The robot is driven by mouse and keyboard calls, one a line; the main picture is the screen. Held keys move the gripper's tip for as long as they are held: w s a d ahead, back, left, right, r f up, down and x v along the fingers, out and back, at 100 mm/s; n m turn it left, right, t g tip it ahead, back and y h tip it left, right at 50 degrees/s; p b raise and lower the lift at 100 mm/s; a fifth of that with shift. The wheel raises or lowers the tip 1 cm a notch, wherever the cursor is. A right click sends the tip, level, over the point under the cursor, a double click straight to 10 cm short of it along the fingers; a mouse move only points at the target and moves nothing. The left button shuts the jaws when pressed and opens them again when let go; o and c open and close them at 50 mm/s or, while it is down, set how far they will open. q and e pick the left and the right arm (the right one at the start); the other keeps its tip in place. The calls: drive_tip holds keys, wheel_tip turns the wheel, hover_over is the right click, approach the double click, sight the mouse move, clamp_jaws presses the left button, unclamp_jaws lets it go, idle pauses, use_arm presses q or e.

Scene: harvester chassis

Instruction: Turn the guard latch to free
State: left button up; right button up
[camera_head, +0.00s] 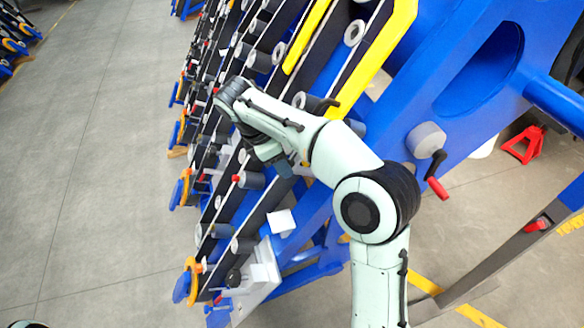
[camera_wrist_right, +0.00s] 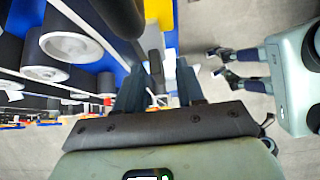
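I cannot tell for sure which part is the guard latch. A black crank with a red grip (camera_head: 437,178) sits beside a grey round boss on the blue chassis frame (camera_head: 470,95), right of my right arm. A small red knob (camera_head: 237,178) sits on the dark rails, left of my right gripper (camera_head: 284,168). That gripper hangs over the rails, apart from both red parts. In the right wrist view its two fingers (camera_wrist_right: 160,88) stand apart with nothing seen held. My left gripper (camera_wrist_right: 218,62) shows at the right of that view, fingers apart and empty.
Dark rails with several grey rollers (camera_head: 258,60) run diagonally beneath my right arm. A yellow bar (camera_head: 375,58) lies along them. A grey rail with a red part (camera_head: 538,224) stands at the right. A red stand (camera_head: 524,145) is behind. The floor (camera_head: 90,150) at left is clear.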

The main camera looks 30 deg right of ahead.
use_arm(q)
drive_tip(key=shift+s, duration=0.15)
use_arm(e)
drive_tip(key=shift+w+d+f, duration=0.1)
drive_tip(key=shift+f, duration=0.3)
drive_tip(key=shift+c, duration=0.3)
clamp_jaws()
